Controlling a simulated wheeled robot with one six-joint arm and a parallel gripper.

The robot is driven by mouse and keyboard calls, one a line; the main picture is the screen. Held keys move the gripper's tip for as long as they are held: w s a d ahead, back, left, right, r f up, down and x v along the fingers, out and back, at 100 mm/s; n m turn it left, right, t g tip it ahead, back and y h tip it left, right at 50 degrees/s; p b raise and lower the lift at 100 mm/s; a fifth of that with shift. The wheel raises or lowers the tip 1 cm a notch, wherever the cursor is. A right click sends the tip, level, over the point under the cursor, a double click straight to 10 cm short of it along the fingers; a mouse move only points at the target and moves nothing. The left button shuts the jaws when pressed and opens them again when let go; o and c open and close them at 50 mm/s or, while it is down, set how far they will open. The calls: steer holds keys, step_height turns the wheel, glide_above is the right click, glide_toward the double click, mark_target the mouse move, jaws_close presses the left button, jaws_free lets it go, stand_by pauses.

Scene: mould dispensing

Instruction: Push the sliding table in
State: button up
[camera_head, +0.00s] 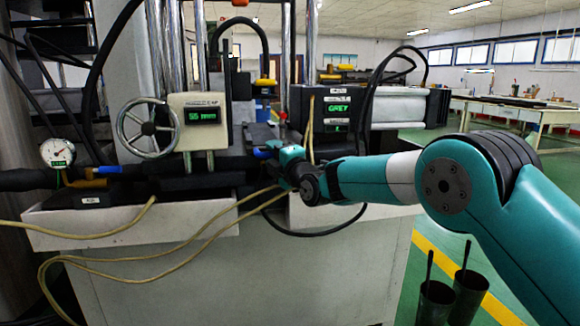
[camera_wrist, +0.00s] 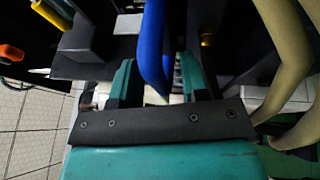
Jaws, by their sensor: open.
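My gripper (camera_head: 278,153) is at the front of the machine, in the middle of the head view. In the wrist view my gripper (camera_wrist: 156,78) is open, with its two teal fingers apart. A blue bar (camera_wrist: 151,40), which looks like a handle, runs between the fingers; I cannot tell whether it touches either one. A blue end (camera_head: 262,153) shows just left of my gripper in the head view. A dark flat plate (camera_wrist: 88,66) beyond the fingers may be part of the sliding table. My arm and gripper hide much of this area, so the table's position is unclear.
A handwheel (camera_head: 149,128), a green display box (camera_head: 197,118) and a dial gauge (camera_head: 58,152) stand to the left. Loose yellowish cables (camera_head: 165,262) hang across the front; similar cables (camera_wrist: 285,60) pass close on the right in the wrist view. Two dark pots (camera_head: 467,292) stand on the floor.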

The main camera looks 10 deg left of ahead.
steer(key=b+v, duration=0.3)
steer(key=v, duration=1.4)
steer(key=shift+s+r, duration=0.1)
